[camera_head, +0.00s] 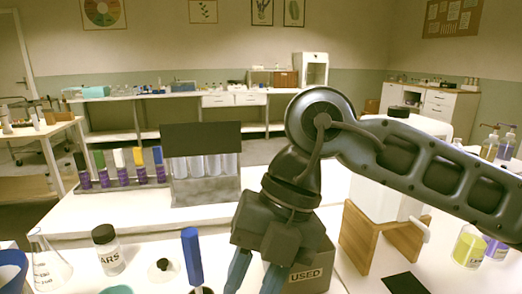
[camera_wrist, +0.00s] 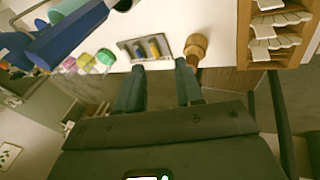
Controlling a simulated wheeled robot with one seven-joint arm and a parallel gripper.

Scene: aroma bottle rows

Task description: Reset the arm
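My arm reaches in from the right of the head view and bends down over the front bench. My gripper (camera_head: 256,272) points down in front of the box marked USED (camera_head: 312,270), which it partly hides. Its two fingers stand apart with nothing visible between them; the wrist view also shows my gripper (camera_wrist: 160,72) with a gap between the fingers. The fingertips' lower ends are cut off by the head view's bottom edge.
A blue-handled object (camera_head: 192,258) stands close left of my gripper. A jar (camera_head: 108,250) and a flask (camera_head: 48,262) stand further left. Behind are a bottle row (camera_head: 122,172) and a rack of clear tubes (camera_head: 203,185). A wooden stand (camera_head: 362,238) is at right.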

